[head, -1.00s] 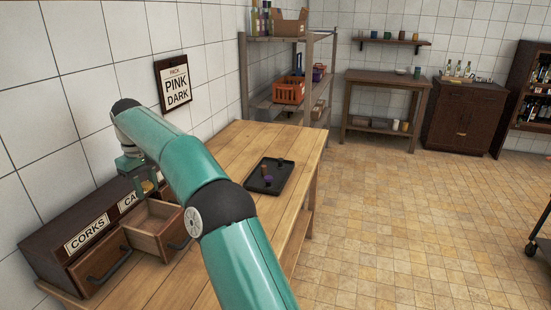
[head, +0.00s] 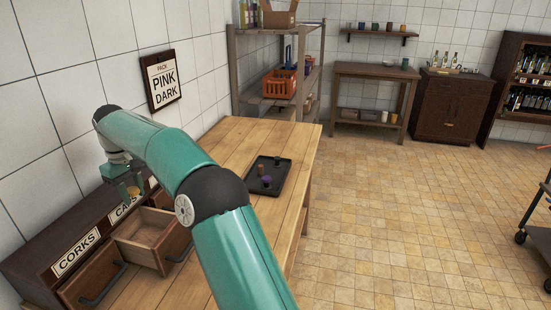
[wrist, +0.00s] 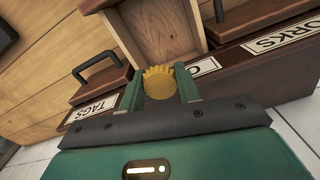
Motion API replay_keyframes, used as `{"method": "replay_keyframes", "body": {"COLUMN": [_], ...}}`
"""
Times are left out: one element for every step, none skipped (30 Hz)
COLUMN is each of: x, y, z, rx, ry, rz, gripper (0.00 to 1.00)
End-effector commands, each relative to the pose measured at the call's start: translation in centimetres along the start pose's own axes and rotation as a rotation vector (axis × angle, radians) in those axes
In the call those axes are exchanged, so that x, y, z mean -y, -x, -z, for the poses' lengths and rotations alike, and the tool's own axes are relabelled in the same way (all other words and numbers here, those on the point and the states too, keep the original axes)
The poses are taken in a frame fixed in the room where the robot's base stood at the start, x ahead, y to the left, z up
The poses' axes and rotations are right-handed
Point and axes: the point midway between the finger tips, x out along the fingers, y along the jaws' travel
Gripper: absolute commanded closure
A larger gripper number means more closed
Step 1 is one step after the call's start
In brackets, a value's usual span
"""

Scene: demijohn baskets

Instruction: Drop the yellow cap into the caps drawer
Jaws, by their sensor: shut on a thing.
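The yellow cap (wrist: 158,83) is held between the two fingers of my gripper (wrist: 160,88), seen in the wrist view. In the head view the cap is a small yellow spot (head: 133,192) at my gripper (head: 128,188), above the back of the open drawer. The caps drawer (head: 150,236) is pulled out beneath a label partly hidden by my gripper, reading "CA". Its wooden inside looks empty where it shows. In the wrist view the open drawer (wrist: 163,28) lies just beyond the cap.
The dark drawer cabinet (head: 33,262) stands against the tiled wall, with a shut corks drawer (head: 92,285) beside the open one. A shut tags drawer (wrist: 98,84) is on the other side. A black tray (head: 258,188) with small items lies farther along the wooden table (head: 235,140).

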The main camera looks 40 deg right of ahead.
Motion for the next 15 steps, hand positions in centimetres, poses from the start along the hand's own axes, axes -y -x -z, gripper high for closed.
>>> {"method": "replay_keyframes", "body": {"x": [-0.1, -0.1, -0.1, -0.1, -0.1, -0.1, -0.1, -0.2, -0.2, -0.2, -0.2, -0.2, -0.2, -0.2, -0.3], "y": [-0.7, -1.1, -1.5, -1.8, -2.1, -2.4, -2.6, -2.8, -3.0, -3.1, -3.2, -3.2, -3.3, -3.3, -3.3], "z": [-0.1, -0.1, -0.1, -0.1, -0.1, 0.0, 0.0, 0.0, 0.1, 0.1, 0.1, 0.2, 0.2, 0.2, 0.3], "rx": [0.004, 0.003, 0.002, 0.002, 0.002, 0.002, 0.001, 0.001, 0.001, 0.001, 0.001, 0.000, 0.000, 0.000, 0.000], "ry": [0.000, -0.001, -0.001, -0.001, -0.001, -0.001, 0.000, 0.000, 0.000, 0.000, 0.000, 0.000, 0.000, 0.000, 0.000], "rz": [0.001, 0.001, 0.001, 0.001, 0.001, 0.001, 0.001, 0.001, 0.001, 0.001, 0.000, 0.000, 0.000, 0.000, 0.000], "gripper": [0.88, 0.88, 0.88, 0.88, 0.88, 0.88, 0.88, 0.88, 0.88, 0.88, 0.88, 0.88, 0.88, 0.88, 0.88]}}
